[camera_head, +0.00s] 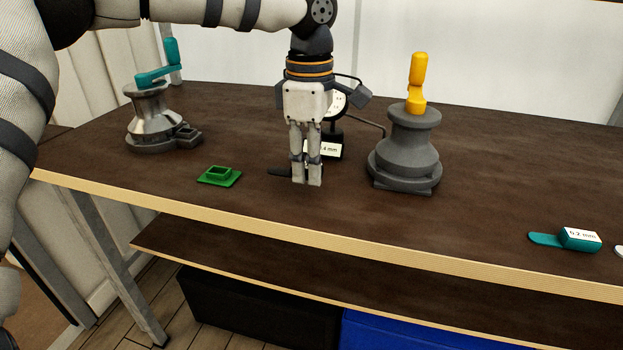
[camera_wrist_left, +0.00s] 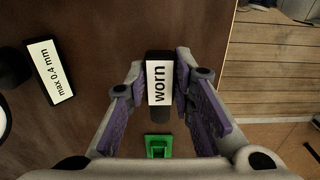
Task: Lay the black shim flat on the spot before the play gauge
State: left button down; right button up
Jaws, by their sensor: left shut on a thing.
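The black shim (camera_head: 279,171) sticks out to the left of my left gripper (camera_head: 306,183) in the head view. In the left wrist view the shim (camera_wrist_left: 163,112) lies between the fingers, with a white label reading "worn". My left gripper (camera_wrist_left: 163,100) is shut on it, pointing down, close to the tabletop. I cannot tell whether the shim touches the table. The play gauge (camera_head: 338,104), with its round dial, stands just behind the gripper and is partly hidden by it. Its "max 0.4 mm" label (camera_wrist_left: 50,72) shows in the left wrist view. My right gripper is not in view.
A green holder (camera_head: 219,177) lies left of the gripper. A grey winch with a teal handle (camera_head: 160,120) stands at the left. A dark winch with a yellow handle (camera_head: 405,150) stands close on the right. A teal 0.2 mm shim (camera_head: 578,239) lies at the right front edge.

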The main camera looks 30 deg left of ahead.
aim_at(310, 194)
pick_arm(q)
notch_tip(310, 194, down, 4)
jog(key=shift+w+a+r, duration=0.1)
jog(key=shift+w+r, duration=0.05)
jog(key=shift+r, duration=0.1)
jog(key=shift+f, duration=0.1)
jog(key=c, duration=1.4)
grip_release()
jog(key=shift+f, duration=0.1)
notch_tip(310, 194, up, 12)
jog(key=shift+r, duration=0.2)
